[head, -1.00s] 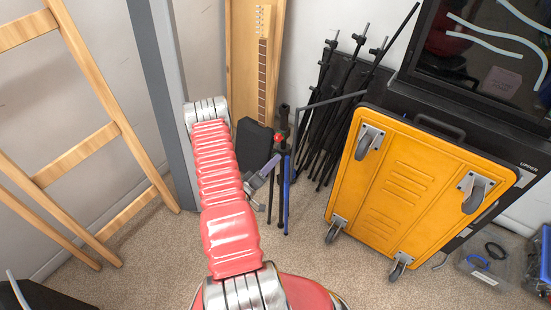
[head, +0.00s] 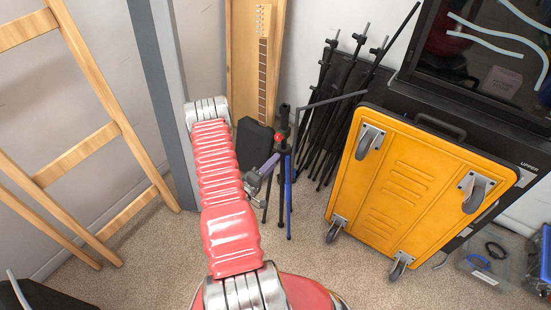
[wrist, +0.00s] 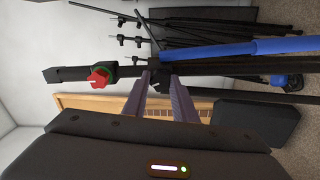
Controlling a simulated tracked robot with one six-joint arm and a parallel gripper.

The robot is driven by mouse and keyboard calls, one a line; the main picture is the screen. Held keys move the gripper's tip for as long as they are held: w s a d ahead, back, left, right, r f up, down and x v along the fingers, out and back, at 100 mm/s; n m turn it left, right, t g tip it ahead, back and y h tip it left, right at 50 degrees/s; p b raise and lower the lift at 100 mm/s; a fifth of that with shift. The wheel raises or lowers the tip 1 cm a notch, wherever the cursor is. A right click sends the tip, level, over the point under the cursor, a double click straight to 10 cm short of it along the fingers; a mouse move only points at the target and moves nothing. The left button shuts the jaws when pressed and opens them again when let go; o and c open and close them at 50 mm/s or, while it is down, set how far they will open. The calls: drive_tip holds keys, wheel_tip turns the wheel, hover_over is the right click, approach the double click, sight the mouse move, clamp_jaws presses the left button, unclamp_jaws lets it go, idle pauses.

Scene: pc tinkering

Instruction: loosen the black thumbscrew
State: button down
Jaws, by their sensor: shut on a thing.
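A black stand pole (wrist: 215,67) runs sideways across the wrist view and stands upright in the head view (head: 284,120). My gripper (wrist: 157,80) has its two grey-purple fingers up at the pole, shut on the small black thumbscrew (wrist: 155,76), which is mostly hidden between the fingertips. In the head view my gripper (head: 275,162) reaches the stand from the left; the thumbscrew cannot be made out there. A red knob (wrist: 98,78) sits on the same pole, left of the fingers in the wrist view and above them in the head view (head: 277,136).
A blue tube (wrist: 255,46) lies along the stand. Several black stands (head: 335,105) lean behind it. A black box (head: 254,143) and a wooden board (head: 240,60) are behind my gripper. A yellow wheeled dolly (head: 420,190) stands right. Carpet in front is clear.

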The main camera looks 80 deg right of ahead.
drive_tip(key=c, duration=1.7)
unclamp_jaws()
drive_tip(key=shift+w+n, duration=0.15)
drive_tip(key=shift+n, duration=0.15)
drive_tip(key=shift+o, duration=0.7)
clamp_jaws()
